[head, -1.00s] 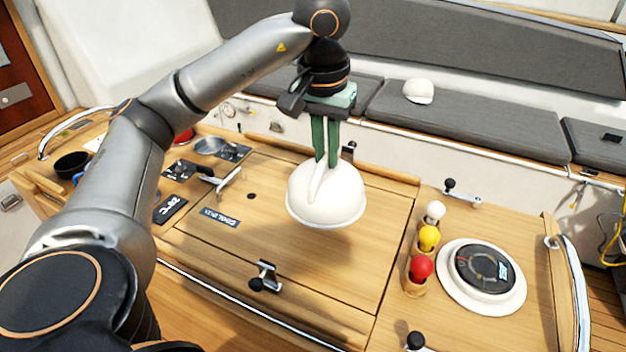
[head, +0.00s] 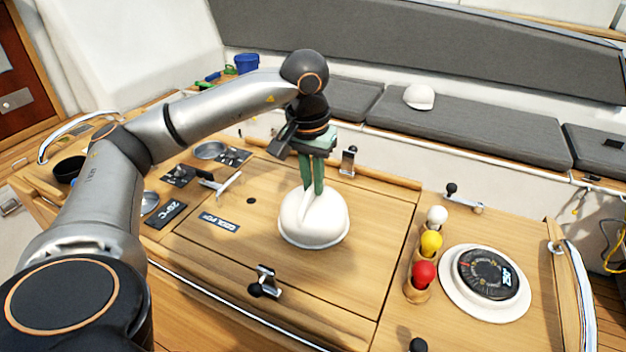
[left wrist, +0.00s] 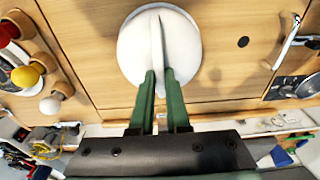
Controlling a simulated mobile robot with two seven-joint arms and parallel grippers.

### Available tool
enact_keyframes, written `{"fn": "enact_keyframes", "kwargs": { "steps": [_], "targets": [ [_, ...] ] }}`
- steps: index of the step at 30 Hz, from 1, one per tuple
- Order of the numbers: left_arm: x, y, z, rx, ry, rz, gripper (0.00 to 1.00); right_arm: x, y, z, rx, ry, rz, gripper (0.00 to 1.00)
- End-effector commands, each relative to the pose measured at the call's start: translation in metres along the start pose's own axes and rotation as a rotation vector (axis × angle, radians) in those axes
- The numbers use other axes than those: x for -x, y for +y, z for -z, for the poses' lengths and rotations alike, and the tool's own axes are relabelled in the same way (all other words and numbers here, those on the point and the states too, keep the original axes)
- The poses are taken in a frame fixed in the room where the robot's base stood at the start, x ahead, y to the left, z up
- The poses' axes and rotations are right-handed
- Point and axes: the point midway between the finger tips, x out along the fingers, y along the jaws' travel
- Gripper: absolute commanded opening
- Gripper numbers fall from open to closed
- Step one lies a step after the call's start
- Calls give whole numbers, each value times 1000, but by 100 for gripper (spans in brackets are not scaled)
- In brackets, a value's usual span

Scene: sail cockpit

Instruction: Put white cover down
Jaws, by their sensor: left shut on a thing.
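The white cover (head: 314,226) is a rounded dome with a raised ridge handle on top. It is upright, at or just above the wooden lid panel (head: 350,285) in the middle of the console; I cannot tell whether its rim touches. My left gripper (head: 313,192) comes down from above with green fingers and is shut on the cover's ridge. In the left wrist view the cover (left wrist: 185,55) shows from above, with the green fingertips (left wrist: 159,78) on either side of its ridge. My right gripper is not in view.
Right of the cover stand white, yellow and red knobs (head: 430,243) and a round compass (head: 487,273) in a white ring. A metal latch (head: 265,282) is in front. A pan (head: 210,150) and small panels lie left. A white cap (head: 419,97) lies on the grey bench.

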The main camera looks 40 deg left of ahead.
Motion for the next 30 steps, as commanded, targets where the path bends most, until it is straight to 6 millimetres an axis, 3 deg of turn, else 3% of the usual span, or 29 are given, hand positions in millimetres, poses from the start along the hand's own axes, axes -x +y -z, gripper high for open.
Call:
{"fn": "enact_keyframes", "kwargs": {
  "steps": [1,2,3,10,21,26,30],
  "targets": [
    [-3,0,0,0,0,0,0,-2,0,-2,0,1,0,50],
    [-3,0,0,0,0,0,15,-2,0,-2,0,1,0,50],
    [-2,0,0,0,0,0,20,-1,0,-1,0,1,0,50],
    [-2,0,0,-1,0,0,44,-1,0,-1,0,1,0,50],
    [8,1,1,0,3,-2,44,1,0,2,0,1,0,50],
    [38,1,1,-1,5,-3,44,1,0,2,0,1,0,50],
    [73,1,1,-2,5,-3,44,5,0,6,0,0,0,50]
  ]
}}
